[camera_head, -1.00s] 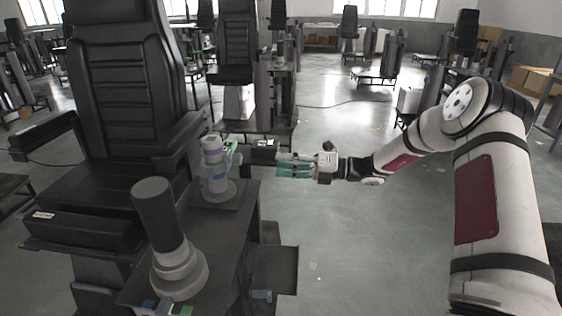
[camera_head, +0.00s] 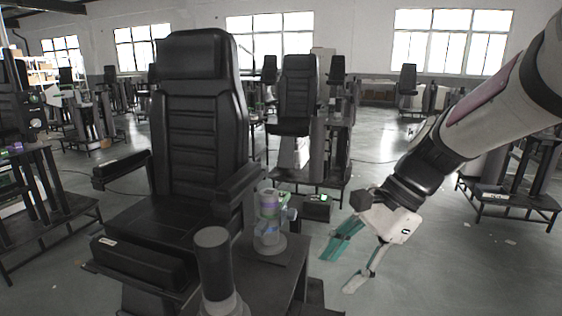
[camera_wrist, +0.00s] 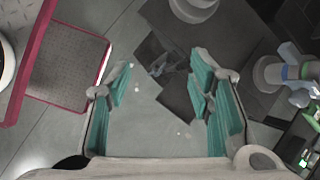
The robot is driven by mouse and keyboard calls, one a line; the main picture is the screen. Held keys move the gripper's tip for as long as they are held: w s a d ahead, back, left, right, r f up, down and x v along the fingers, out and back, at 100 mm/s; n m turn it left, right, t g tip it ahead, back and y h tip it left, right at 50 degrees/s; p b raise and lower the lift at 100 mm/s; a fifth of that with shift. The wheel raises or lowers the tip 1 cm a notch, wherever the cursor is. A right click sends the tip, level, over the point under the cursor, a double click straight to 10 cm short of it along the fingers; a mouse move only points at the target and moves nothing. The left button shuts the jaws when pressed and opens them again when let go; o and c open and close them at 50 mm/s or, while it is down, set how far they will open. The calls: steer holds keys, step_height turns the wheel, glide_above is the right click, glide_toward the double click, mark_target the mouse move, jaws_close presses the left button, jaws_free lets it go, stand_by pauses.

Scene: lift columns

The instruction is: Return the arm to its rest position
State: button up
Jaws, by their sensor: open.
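My gripper (camera_head: 350,262) hangs at the right of the head view, pointing down and to the left, with its green-lined fingers spread apart. In the wrist view, my gripper (camera_wrist: 160,100) shows both fingers wide apart with only floor and dark plates between them. It holds nothing. My arm comes in from the upper right of the head view and is clear of the chair and the column stand.
A black chair (camera_head: 200,130) stands left of centre. A dark side table (camera_head: 275,275) beside it carries a dark-topped column (camera_head: 214,265) and a grey column with a purple band (camera_head: 268,215). Open floor (camera_head: 420,260) lies right of the table. More chairs stand behind.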

steer(key=s+d+r+n+t+h, duration=0.2)
steer(key=s+d+n+h, duration=0.1)
steer(key=s+n, duration=0.3)
steer(key=s+d+r+n+t+h, duration=0.1)
steer(key=s+d+n, duration=0.4)
steer(key=s, duration=0.5)
steer(key=shift+s+d+r+n+t+h+p, duration=0.4)
steer(key=shift+n+t+h, duration=0.4)
steer(key=shift+n+h, duration=0.35)
